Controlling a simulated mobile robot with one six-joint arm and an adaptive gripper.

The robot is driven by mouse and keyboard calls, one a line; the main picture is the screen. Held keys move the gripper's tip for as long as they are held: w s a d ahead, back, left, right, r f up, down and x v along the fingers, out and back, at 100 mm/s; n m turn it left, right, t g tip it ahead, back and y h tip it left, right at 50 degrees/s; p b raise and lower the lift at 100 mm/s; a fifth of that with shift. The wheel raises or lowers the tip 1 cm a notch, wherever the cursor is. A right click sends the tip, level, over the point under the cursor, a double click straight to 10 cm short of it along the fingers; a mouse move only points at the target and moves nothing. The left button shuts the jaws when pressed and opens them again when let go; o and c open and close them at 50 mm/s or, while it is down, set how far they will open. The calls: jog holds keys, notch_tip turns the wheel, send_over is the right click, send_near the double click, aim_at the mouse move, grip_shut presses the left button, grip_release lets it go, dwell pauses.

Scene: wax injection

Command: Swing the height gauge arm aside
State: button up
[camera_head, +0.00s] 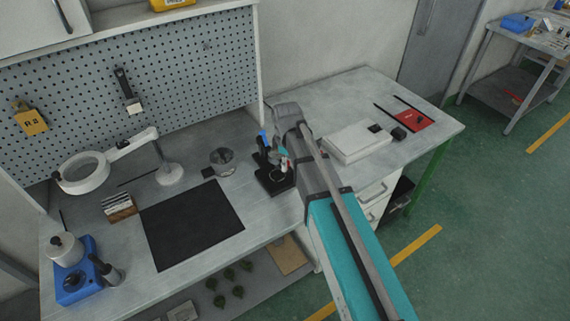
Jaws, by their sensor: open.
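The height gauge, which I take to be the small black stand (273,184), is on the workbench right of the black mat. A small pale disc shows above its base. My arm reaches in from the lower right, and my gripper (284,158) is just above and behind the stand, close to it. The gripper is small in the picture and partly merges with the stand's dark upper parts, so I cannot tell whether they touch. It is open, with nothing seen held in it. The gauge's swinging arm cannot be made out clearly.
A round glass-like cup (222,160) stands left of the gauge. A ring magnifier lamp (84,173), a black mat (192,224) and a blue pot unit (77,277) lie farther left. A white box (358,143) and red pad (412,120) sit on the right table.

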dwell(0.3)
jog(key=shift+f, duration=0.1)
grip_shut()
jog(key=shift+a, duration=0.25)
jog(key=shift+d, duration=0.2)
